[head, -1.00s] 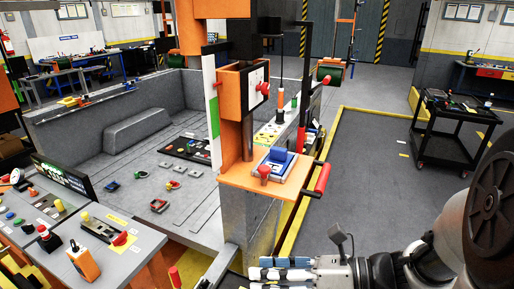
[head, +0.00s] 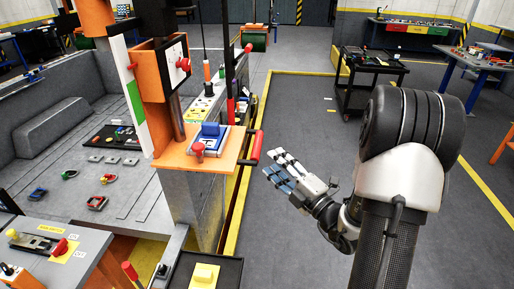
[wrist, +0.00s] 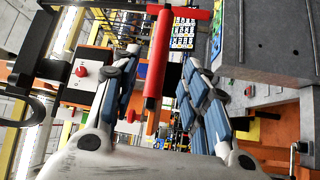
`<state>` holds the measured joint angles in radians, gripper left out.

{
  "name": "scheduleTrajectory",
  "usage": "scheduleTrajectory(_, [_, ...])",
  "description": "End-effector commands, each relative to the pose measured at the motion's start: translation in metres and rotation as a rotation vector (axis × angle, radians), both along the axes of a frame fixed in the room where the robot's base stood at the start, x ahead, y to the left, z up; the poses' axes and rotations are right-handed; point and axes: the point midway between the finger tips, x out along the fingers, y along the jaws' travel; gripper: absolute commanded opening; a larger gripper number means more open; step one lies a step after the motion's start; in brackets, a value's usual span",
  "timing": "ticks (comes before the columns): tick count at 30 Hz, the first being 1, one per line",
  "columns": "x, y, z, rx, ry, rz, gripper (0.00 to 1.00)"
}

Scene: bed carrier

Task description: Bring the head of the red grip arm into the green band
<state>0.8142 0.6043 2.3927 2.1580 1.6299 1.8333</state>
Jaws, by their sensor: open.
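A red bar-shaped grip (head: 256,148) sticks out at the right side of an orange platform on a grey post. A vertical white strip (head: 118,62) with a green band (head: 134,105) stands left of the orange column, with a small red tip (head: 132,67) beside it above the green. My gripper (head: 277,165) is open and empty, just right of and a little below the red grip, apart from it in the head view. In the wrist view a red T-shaped bar (wrist: 156,65) appears between my open fingers; its distance is unclear.
The orange platform (head: 172,158) carries a blue device (head: 210,130) and a red knob (head: 198,149). A grey console (head: 75,262) stands front left, and a tray with a yellow block (head: 205,275) at the bottom. A black cart (head: 370,75) stands behind; the floor on the right is free.

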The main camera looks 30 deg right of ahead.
Motion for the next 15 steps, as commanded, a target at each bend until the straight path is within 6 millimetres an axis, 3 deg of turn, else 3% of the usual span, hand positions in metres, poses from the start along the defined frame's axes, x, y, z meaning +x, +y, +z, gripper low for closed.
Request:
scheduleTrajectory(6, [0.047, 0.011, 0.006, -0.003, -0.001, 0.006, 0.41])
scheduleTrajectory(15, [0.085, 0.017, 0.012, -0.002, -0.001, 0.002, 0.41])
